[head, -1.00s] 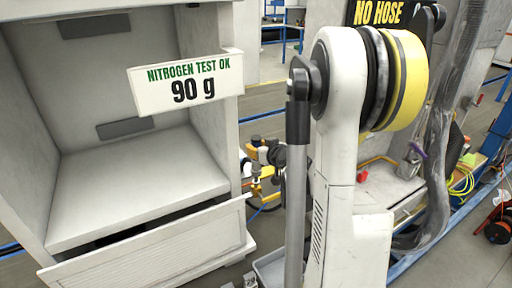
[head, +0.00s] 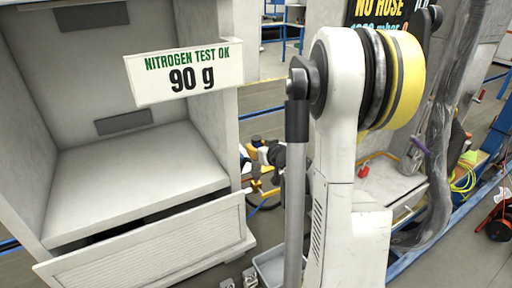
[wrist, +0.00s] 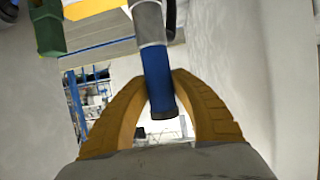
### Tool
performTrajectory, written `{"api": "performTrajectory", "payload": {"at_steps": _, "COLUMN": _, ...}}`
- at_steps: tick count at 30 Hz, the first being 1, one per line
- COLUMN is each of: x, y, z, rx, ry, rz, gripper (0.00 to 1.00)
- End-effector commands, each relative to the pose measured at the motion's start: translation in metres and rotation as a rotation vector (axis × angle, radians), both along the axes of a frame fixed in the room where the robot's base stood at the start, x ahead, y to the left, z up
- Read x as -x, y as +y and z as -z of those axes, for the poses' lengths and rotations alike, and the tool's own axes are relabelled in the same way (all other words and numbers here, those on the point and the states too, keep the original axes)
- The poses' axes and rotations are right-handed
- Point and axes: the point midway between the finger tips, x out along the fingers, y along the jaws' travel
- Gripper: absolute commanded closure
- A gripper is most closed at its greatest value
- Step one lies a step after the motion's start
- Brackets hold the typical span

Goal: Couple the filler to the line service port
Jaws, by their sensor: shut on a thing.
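In the wrist view, the orange-brown fingers of my gripper (wrist: 160,80) are shut on the filler (wrist: 157,72), a tube with a blue lower part and a pale grey upper part. The blue end hangs between the fingertips and its dark tip points down in the picture. In the head view, my arm hides most of the gripper; only small yellow and dark parts show beside the white cabinet. I cannot make out the line service port in either view. No contact between the filler and a port is visible.
An open white cabinet (head: 135,185) with a "NITROGEN TEST OK 90 g" sign (head: 184,76) stands at left. A black "NO HOSE" sign (head: 380,12) is partly behind my arm. A green part (wrist: 48,32) shows at upper left in the wrist view.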

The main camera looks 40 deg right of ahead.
Motion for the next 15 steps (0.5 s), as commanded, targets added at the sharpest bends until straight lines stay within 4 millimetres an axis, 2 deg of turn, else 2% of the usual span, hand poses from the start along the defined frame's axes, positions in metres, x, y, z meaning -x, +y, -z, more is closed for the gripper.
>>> {"api": "performTrajectory", "payload": {"at_steps": 10, "x": 0.0000, "y": 0.0000, "z": 0.0095, "rx": 0.000, "ry": 0.000, "rz": 0.000, "gripper": 1.00}}
{"api": "performTrajectory", "payload": {"at_steps": 11, "x": 0.0000, "y": 0.0000, "z": 0.0095, "rx": 0.000, "ry": 0.000, "rz": 0.000, "gripper": 0.70}}
{"api": "performTrajectory", "payload": {"at_steps": 12, "x": 0.0000, "y": 0.0000, "z": 0.0087, "rx": 0.000, "ry": 0.000, "rz": 0.000, "gripper": 0.58}}
{"api": "performTrajectory", "payload": {"at_steps": 13, "x": 0.0000, "y": 0.0000, "z": 0.0087, "rx": 0.000, "ry": 0.000, "rz": 0.000, "gripper": 0.48}}
{"api": "performTrajectory", "payload": {"at_steps": 15, "x": 0.0000, "y": 0.0000, "z": 0.0085, "rx": 0.000, "ry": 0.000, "rz": 0.000, "gripper": 0.48}}
